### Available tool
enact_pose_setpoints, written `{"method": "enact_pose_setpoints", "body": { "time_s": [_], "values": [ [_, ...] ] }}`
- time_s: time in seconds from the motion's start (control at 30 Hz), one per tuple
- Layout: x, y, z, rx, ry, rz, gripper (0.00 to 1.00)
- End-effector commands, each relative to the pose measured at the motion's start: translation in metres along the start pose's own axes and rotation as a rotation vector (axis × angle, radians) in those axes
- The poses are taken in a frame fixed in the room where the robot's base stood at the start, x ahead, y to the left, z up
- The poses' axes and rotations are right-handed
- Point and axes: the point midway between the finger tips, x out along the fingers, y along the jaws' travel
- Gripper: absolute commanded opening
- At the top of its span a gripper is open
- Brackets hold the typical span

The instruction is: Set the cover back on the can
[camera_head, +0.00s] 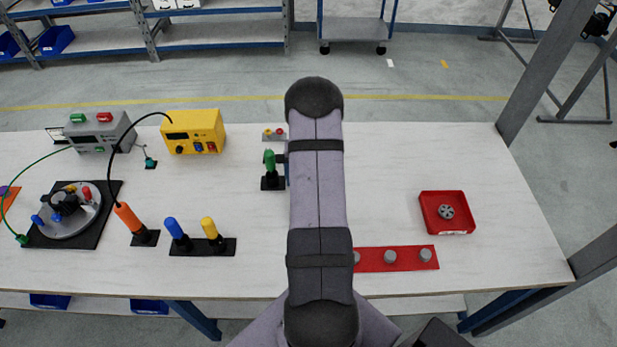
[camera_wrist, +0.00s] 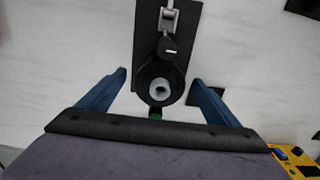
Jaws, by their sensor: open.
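In the wrist view a dark round body (camera_wrist: 160,82) with a pale hollow centre stands at the end of a black plate (camera_wrist: 180,14). A grey bracket and a small knob lie above it in the picture. This looks like the can; my arm hides it in the head view. My gripper (camera_wrist: 157,78) is open, its blue fingers apart on both sides of the round body, with nothing clearly held. A small green part shows at its lower edge. I cannot tell for sure which thing is the cover. My gripper is mostly hidden in the head view.
A green-handled tool (camera_head: 269,162) stands close left of my arm. The yellow box (camera_head: 193,132), grey box (camera_head: 98,130) and several upright handles are farther left. A red tray (camera_head: 431,225) holding a grey wheel-like part (camera_head: 446,212) and a red strip (camera_head: 373,261) lie right. The back right is clear.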

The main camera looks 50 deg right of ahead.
Motion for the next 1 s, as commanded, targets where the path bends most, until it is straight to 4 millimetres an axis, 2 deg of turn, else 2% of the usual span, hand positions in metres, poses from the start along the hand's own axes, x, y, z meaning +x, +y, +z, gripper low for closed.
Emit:
{"method": "enact_pose_setpoints", "body": {
  "time_s": [0.33, 0.73, 1.0],
  "values": [
    [-0.008, 0.000, -0.001, 0.000, 0.002, 0.000, 0.85],
    [-0.057, 0.000, -0.001, 0.000, 0.004, 0.000, 0.85],
    [-0.073, 0.000, 0.000, -0.001, 0.000, 0.000, 0.85]
  ]
}}
